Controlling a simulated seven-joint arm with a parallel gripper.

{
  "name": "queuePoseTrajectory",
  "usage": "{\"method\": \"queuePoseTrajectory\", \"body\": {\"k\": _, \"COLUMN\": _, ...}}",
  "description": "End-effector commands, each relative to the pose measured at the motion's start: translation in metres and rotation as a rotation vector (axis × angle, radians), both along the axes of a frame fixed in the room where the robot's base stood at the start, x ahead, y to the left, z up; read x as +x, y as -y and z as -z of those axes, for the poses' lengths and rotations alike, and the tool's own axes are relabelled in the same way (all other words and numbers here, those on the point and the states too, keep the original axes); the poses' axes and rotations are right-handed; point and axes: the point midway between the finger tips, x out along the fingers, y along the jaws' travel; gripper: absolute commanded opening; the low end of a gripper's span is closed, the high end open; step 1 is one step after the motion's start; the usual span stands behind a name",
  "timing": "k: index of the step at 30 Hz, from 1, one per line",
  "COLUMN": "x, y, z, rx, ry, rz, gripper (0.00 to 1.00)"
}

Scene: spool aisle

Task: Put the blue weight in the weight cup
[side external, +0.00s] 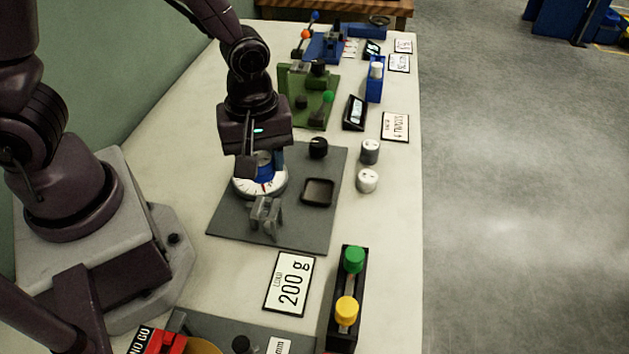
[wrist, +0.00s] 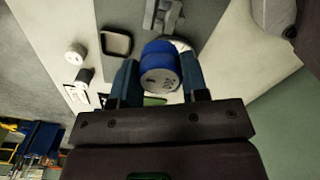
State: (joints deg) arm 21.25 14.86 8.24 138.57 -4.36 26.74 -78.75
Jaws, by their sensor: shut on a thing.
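My gripper (side external: 263,163) is shut on the blue weight (wrist: 158,58), with one finger on each side of it in the wrist view. The weight has a blue side and a grey marked end that faces the wrist camera. In the side view the blue weight (side external: 265,173) shows between the fingers, over a round white dial (side external: 262,190). I cannot tell whether it touches anything below. A dark square open cup (side external: 318,191) lies on the grey mat to the right of the dial; it also shows in the wrist view (wrist: 116,42).
White-topped weights (side external: 367,180) stand right of the grey mat (side external: 287,229). A black knob (side external: 318,148) is behind the square cup and a grey bracket (side external: 265,214) in front of the dial. A 200 g sign (side external: 289,284) and a green-and-yellow button box (side external: 347,292) stand nearer the camera.

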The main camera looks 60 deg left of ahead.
Motion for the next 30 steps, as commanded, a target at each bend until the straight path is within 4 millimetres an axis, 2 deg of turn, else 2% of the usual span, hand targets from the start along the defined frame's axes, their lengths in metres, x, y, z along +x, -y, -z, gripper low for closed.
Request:
{"method": "queuePoseTrajectory", "body": {"k": 1, "x": -0.009, "y": -0.012, "z": -0.003, "rx": -0.002, "ry": 0.002, "rz": -0.015, "gripper": 0.08}}
{"method": "queuePoseTrajectory", "body": {"k": 4, "x": -0.02, "y": -0.025, "z": -0.005, "rx": -0.002, "ry": 0.0, "rz": -0.023, "gripper": 0.08}}
{"method": "queuePoseTrajectory", "body": {"k": 7, "x": -0.016, "y": -0.03, "z": -0.001, "rx": -0.002, "ry": -0.002, "rz": -0.025, "gripper": 0.08}}
{"method": "queuePoseTrajectory", "body": {"k": 11, "x": 0.011, "y": -0.027, "z": 0.011, "rx": -0.001, "ry": -0.003, "rz": -0.026, "gripper": 0.08}}
{"method": "queuePoseTrajectory", "body": {"k": 18, "x": 0.069, "y": -0.018, "z": 0.039, "rx": -0.003, "ry": -0.003, "rz": -0.024, "gripper": 0.08}}
{"method": "queuePoseTrajectory", "body": {"k": 24, "x": 0.095, "y": -0.015, "z": 0.074, "rx": -0.003, "ry": -0.004, "rz": -0.023, "gripper": 0.08}}
{"method": "queuePoseTrajectory", "body": {"k": 30, "x": 0.108, "y": -0.013, "z": 0.088, "rx": -0.003, "ry": -0.001, "rz": -0.024, "gripper": 0.08}}
